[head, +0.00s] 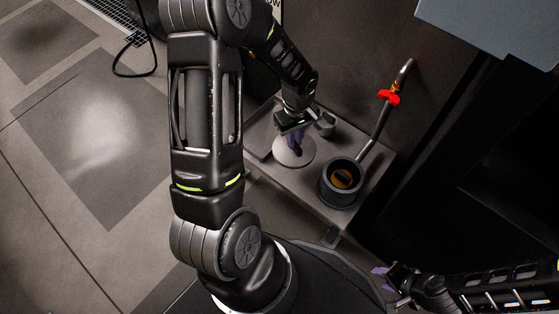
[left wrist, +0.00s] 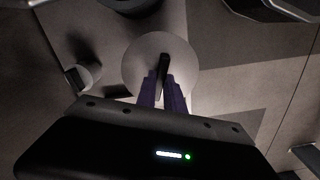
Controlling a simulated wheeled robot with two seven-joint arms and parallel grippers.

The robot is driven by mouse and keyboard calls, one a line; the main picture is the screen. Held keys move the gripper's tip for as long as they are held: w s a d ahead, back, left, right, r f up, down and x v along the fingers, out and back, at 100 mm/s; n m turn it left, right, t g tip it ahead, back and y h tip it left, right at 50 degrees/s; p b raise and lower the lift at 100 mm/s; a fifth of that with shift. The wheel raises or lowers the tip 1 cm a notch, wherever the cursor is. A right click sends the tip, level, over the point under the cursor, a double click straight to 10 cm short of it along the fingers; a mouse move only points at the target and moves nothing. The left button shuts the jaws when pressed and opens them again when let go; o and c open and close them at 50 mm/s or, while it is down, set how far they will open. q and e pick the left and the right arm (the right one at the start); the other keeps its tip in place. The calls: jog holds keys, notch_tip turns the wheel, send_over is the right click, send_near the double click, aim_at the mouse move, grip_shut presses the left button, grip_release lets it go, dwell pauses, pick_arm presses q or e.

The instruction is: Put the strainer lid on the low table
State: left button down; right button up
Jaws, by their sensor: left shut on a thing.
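The strainer lid (head: 292,157) is a pale round disc with a dark upright handle. My left gripper (head: 294,142) is shut on that handle from above. The left wrist view shows the purple fingers of the left gripper (left wrist: 162,88) on either side of the black handle, with the lid (left wrist: 150,48) beyond them. The lid is over the grey low table (head: 300,184); I cannot tell whether it touches the surface. The dark round strainer pot (head: 327,193), uncovered with an orange-brown inside, stands right of the lid. My right gripper (head: 384,279) is low at the right, its purple fingers apart and empty.
A pipe with a red valve handle (head: 389,97) rises behind the pot. A small grey cylindrical thing (head: 326,123) is just behind the lid; it also shows in the left wrist view (left wrist: 88,74). A dark wall stands behind. Open floor (head: 110,150) is at left.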

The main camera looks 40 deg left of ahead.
aim_at(295, 151)
pick_arm(q)
jog(key=shift+d+r, duration=0.1)
jog(key=shift+f+b, duration=1.15)
jog(key=shift+f, duration=2)
jog(key=shift+f+b, duration=0.8)
jog(key=shift+f, duration=1.05)
jog(key=shift+f, duration=0.1)
jog(key=shift+f, duration=0.15)
jog(key=c, duration=1.5)
grip_release()
jog(key=shift+o, duration=0.2)
